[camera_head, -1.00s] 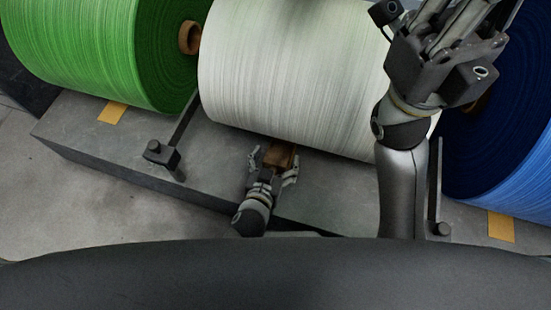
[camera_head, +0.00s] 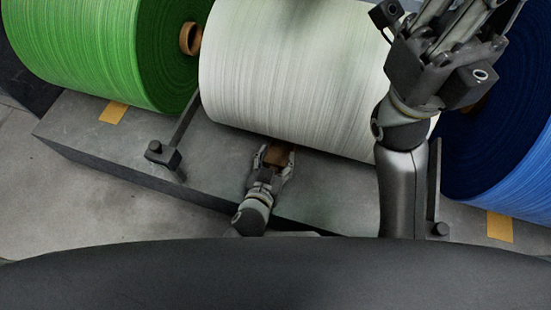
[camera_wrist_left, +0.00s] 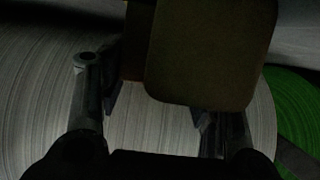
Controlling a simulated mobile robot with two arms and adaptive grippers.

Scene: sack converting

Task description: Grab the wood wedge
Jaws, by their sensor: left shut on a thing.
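The wood wedge (camera_head: 277,155) is a small brown block at the front lower edge of the white roll (camera_head: 295,75), on the grey platform. My left gripper (camera_head: 273,160) is shut on it, with one finger on each side. In the left wrist view the wedge (camera_wrist_left: 208,55) is a dark brown block between the two fingers (camera_wrist_left: 155,105); that view is dim and the contact is hard to make out. My right gripper (camera_head: 445,60) is raised at the upper right, in front of the white and blue rolls, and its fingertips are not clear.
A green roll (camera_head: 85,50) is at the left and a blue roll (camera_head: 505,140) at the right. Dark brackets (camera_head: 165,153) stand on the platform (camera_head: 110,150) between rolls. Grey floor shows at lower left.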

